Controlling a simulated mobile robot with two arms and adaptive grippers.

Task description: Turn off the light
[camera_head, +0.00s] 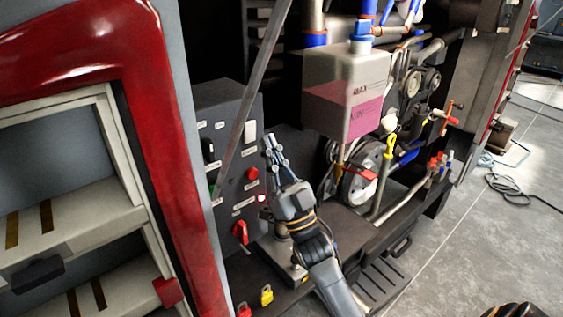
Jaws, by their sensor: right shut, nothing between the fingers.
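A dark grey control panel (228,115) stands upright left of centre, inside the open engine bay. It carries a white switch (250,132), a black switch (208,150), a red button (252,173), a small white round part (262,198) and a red rotary knob (240,232), with small white labels. I cannot tell which control belongs to the light. My right gripper (268,140) is shut and empty, its tips pointing up near the panel's right edge, beside the white switch. I cannot tell whether it touches the panel. My left gripper is not in view.
A thin grey rod (253,88) slants across the panel's front. A tank with pink fluid (350,95) hangs right of the gripper, above pulleys and hoses. A red-framed body section (165,140) stands at left. A yellow padlock (267,295) is low in front.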

